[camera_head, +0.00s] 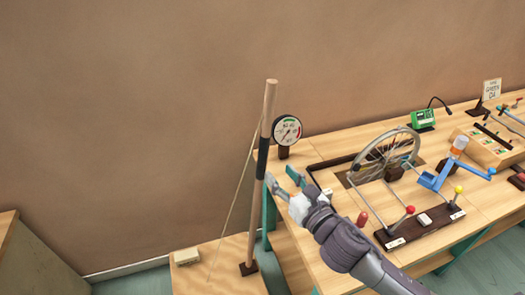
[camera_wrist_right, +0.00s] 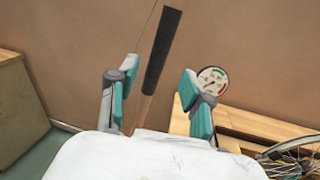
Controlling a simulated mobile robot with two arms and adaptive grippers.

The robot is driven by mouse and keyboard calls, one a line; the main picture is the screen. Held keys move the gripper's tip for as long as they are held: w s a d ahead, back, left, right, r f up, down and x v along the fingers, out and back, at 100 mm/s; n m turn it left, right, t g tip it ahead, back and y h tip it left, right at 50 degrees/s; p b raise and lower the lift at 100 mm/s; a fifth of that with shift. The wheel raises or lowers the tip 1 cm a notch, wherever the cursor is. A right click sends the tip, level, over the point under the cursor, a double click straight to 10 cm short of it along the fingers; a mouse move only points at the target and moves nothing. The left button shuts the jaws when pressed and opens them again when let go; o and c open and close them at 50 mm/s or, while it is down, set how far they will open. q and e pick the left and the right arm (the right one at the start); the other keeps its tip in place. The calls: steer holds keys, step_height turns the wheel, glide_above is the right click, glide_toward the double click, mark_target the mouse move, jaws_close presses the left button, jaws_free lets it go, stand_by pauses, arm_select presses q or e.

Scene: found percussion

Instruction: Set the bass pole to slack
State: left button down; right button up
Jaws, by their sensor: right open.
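The bass pole (camera_head: 270,100) is a wooden pole with a black grip sleeve (camera_head: 263,157). It stands nearly upright, leaning slightly right, on the low wooden platform (camera_head: 215,262). A thin string (camera_head: 235,195) runs from its upper part down to the platform. My right gripper (camera_head: 281,180) is open and empty, just right of the pole below the sleeve. In the right wrist view the pole's black sleeve (camera_wrist_right: 162,55) shows beyond and between the open fingers (camera_wrist_right: 158,80), apart from both. A round dial gauge (camera_head: 287,130) stands behind, with a red and green scale. My left gripper is out of view.
A wooden workbench (camera_head: 325,150) fills the right, holding a spoked wheel (camera_head: 385,155), a blue crank (camera_head: 440,178), a dark lever board (camera_head: 420,228) and a green box (camera_head: 422,118). A small pale block (camera_head: 186,256) sits on the platform.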

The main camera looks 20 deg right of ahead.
mark_target(265, 158)
steer(key=p+x, duration=0.1)
steer(key=x, duration=0.7)
steer(key=shift+w+a+p, duration=0.2)
steer(key=shift+w+p, duration=0.1)
steer(key=shift+w, duration=0.35)
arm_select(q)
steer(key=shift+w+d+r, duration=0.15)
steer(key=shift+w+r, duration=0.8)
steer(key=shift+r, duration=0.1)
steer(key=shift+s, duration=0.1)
arm_select(e)
steer(key=shift+s, duration=0.1)
steer(key=shift+c, duration=0.9)
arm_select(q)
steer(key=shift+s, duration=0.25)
arm_select(e)
jaws_close()
